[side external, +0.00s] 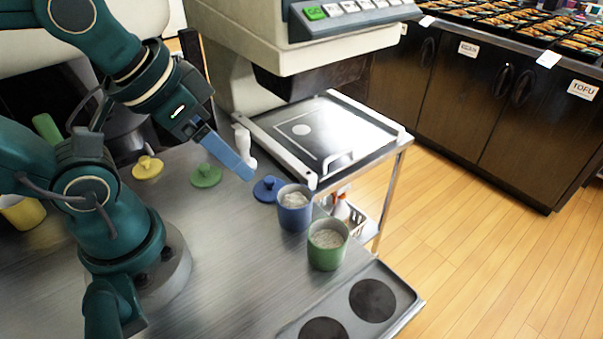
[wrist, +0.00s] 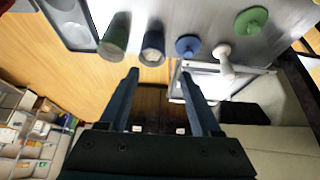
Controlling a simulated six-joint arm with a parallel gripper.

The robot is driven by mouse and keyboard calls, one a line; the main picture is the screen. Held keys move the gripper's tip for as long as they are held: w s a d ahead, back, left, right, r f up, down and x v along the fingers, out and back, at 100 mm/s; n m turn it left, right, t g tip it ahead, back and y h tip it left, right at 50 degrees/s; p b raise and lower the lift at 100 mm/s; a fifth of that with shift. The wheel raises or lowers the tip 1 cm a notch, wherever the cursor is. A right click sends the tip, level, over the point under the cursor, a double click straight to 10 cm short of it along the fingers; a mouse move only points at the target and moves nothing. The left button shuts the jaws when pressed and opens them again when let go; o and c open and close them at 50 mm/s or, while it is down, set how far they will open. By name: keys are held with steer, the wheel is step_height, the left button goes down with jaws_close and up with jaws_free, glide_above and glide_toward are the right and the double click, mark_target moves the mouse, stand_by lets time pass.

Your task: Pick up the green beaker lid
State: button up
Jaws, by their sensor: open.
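The green beaker lid (side external: 206,175) lies on the metal table, between a yellow lid and a blue lid. It also shows in the wrist view (wrist: 251,20) at the upper right. My gripper (side external: 240,168) is open and empty, held in the air above the table, to the right of the green lid in the side view. In the wrist view its two blue fingers (wrist: 160,78) are spread apart with nothing between them. The green beaker (side external: 328,244) stands at the front right with pale contents.
A blue beaker (side external: 294,208) with white contents stands beside the blue lid (side external: 269,189). A yellow lid (side external: 147,167) lies to the left. A white bottle-like object (side external: 243,145) stands near the machine (side external: 300,60). A tray with round dark wells (side external: 372,301) lies at the front.

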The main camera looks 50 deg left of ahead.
stand_by(0.8)
steer(key=n+g, duration=0.6)
steer(key=n, duration=0.2)
glide_above(203, 166)
step_height(203, 166, down, 9)
steer(key=shift+w+r, duration=0.1)
steer(key=shift+f, duration=2.65)
